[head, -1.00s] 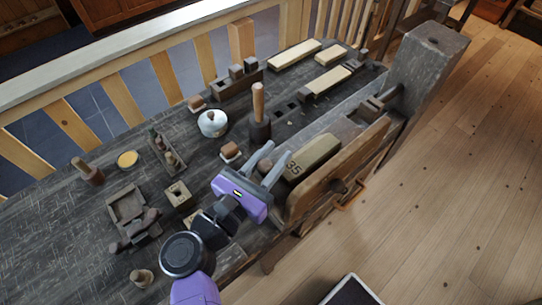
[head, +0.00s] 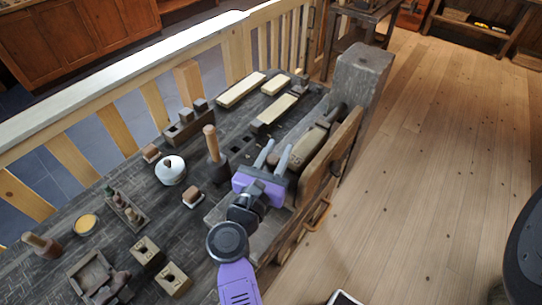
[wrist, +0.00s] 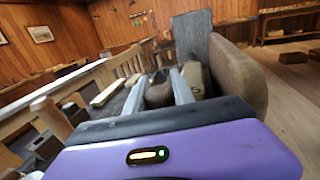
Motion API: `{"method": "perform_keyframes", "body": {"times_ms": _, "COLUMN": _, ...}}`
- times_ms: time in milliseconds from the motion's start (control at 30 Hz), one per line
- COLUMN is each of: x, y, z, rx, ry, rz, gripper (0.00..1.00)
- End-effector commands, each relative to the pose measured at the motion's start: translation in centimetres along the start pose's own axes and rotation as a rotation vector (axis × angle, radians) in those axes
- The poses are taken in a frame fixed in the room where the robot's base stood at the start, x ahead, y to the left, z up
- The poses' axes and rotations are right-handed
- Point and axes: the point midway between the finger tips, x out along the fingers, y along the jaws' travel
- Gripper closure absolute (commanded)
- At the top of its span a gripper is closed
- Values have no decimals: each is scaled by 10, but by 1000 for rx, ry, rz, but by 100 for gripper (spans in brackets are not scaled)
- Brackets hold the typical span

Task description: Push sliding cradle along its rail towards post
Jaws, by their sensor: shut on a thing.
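The sliding cradle shows as a dark rounded wooden piece (wrist: 159,92) between my fingers in the wrist view, with an olive-green block (head: 308,142) just beyond it. I cannot tell how the piece and block join. My gripper (head: 278,146) is shut on the dark piece, its fingers pointing along the bench towards the post. The grey post (head: 362,76) stands upright at the far end of the bench; it also shows in the wrist view (wrist: 193,38). The rail is mostly hidden beneath the cradle and my gripper.
A long brown board (head: 327,155) runs close along the right side. A dark rounded handle (head: 336,115) lies between block and post.

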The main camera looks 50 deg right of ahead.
Motion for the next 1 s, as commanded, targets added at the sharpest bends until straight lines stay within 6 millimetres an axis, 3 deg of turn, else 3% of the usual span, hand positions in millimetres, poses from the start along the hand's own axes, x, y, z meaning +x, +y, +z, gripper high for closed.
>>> {"method": "perform_keyframes", "body": {"times_ms": 300, "x": 2, "y": -2, "z": 0, "rx": -2, "ry": -1, "rz": -4, "gripper": 100}}
{"method": "perform_keyframes", "body": {"times_ms": 333, "x": 2, "y": -2, "z": 0, "rx": -2, "ry": -1, "rz": -4, "gripper": 66}}
{"method": "perform_keyframes", "body": {"times_ms": 433, "x": 1, "y": -1, "z": 0, "rx": -2, "ry": -1, "rz": -3, "gripper": 48}}
{"method": "perform_keyframes", "body": {"times_ms": 767, "x": -1, "y": 0, "z": 0, "rx": -1, "ry": 0, "rz": 0, "gripper": 48}}
{"method": "perform_keyframes", "body": {"times_ms": 1000, "x": -31, "y": 1, "z": -4, "rx": 1, "ry": 2, "rz": 3, "gripper": 48}}
